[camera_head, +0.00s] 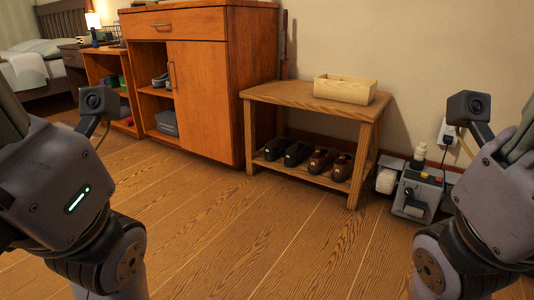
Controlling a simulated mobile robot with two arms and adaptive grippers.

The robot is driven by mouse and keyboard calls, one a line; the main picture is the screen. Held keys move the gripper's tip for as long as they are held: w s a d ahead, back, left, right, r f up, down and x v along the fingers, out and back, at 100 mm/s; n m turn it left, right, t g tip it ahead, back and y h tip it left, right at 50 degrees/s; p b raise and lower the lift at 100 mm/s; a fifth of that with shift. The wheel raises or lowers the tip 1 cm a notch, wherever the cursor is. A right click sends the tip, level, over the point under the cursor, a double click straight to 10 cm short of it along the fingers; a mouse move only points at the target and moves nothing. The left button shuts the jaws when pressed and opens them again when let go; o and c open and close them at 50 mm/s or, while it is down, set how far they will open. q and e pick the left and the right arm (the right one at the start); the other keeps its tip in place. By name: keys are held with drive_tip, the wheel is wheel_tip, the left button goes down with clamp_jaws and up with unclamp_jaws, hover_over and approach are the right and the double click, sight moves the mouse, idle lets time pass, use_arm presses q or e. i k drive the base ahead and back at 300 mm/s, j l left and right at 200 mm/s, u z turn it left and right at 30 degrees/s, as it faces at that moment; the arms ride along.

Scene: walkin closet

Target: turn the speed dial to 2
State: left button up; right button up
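A small grey machine (408,193) stands on the floor at the right, beside the bench and against the wall. A pale bottle-like part stands up at its back. Small red and yellow spots show on its top, and a white roller (386,181) is at its left side. The fingers of both grippers are outside the picture. Neither arm is near the machine's top as far as I can see.
A wooden bench (300,99) holds an open wooden box (345,88), with dark and brown shoes (318,160) on its lower shelf. A wooden cabinet (200,90) stands left of it. A wall outlet (447,130) is above the machine. The middle floor is clear.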

sight(408, 192)
drive_tip(key=z, duration=0.95)
